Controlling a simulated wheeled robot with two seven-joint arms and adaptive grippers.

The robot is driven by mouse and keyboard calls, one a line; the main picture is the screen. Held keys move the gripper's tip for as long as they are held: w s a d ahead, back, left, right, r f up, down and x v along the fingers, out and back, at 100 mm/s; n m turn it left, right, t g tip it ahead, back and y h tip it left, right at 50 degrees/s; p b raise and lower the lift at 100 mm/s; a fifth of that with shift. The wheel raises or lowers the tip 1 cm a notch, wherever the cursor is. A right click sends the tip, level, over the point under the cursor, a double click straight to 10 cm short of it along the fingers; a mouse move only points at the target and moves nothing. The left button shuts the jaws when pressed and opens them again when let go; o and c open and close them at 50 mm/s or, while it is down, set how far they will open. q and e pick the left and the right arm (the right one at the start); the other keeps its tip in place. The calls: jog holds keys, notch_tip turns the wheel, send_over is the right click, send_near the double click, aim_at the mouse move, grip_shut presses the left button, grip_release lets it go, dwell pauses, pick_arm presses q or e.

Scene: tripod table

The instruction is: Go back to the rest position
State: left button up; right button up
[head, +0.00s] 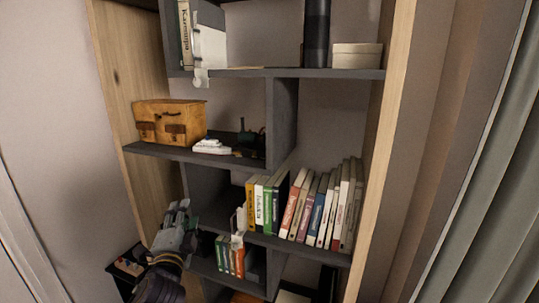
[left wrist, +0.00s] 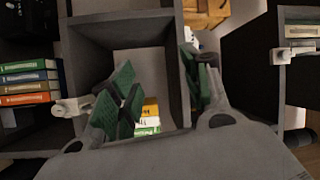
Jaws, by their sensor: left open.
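My left gripper (head: 178,228) is low at the left of the bookshelf in the head view, in front of the lower shelf boards. In the left wrist view its two fingers with green pads (left wrist: 160,85) are spread apart with nothing held between them. Past the fingers is an open grey shelf compartment (left wrist: 88,60). Yellow and green books (left wrist: 149,115) show beyond the gap between the fingers, apart from the pads. My right gripper is in neither view.
The bookshelf has a wooden right side panel (head: 385,120). A row of books (head: 322,210) stands right of the gripper; smaller books (head: 230,255) stand below. An orange case (head: 170,122) and a white model shoe-like object (head: 212,146) sit above.

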pick_arm(q)
jog(key=s+a+f+n+g, duration=0.1)
jog(key=s+f+n+g, duration=0.15)
jog(key=f, duration=0.35)
jog(key=s+a+f+n+g, duration=0.1)
jog(key=s+f+n+g, duration=0.15)
jog(key=f, duration=0.45)
jog(key=s+d+f+n+g+h, duration=0.3)
jog(key=s+f+n+g, duration=0.55)
jog(key=s+f, duration=1.15)
jog(key=s+f+m+g, duration=0.1)
jog(key=s+f+g, duration=0.1)
jog(key=f, duration=1.5)
jog(key=s+f+m+g, duration=0.1)
jog(key=s+f, duration=0.1)
jog(key=f, duration=1.5)
jog(key=s+a+f, duration=0.2)
jog(key=s+f, duration=0.7)
jog(key=s, duration=0.2)
jog(key=s+a+f+g, duration=0.1)
jog(key=s+a+f, duration=0.1)
jog(key=s+f, duration=0.7)
jog(key=shift+s+a+y, duration=0.15)
jog(key=shift+s+y, duration=0.15)
jog(key=shift+s, duration=0.55)
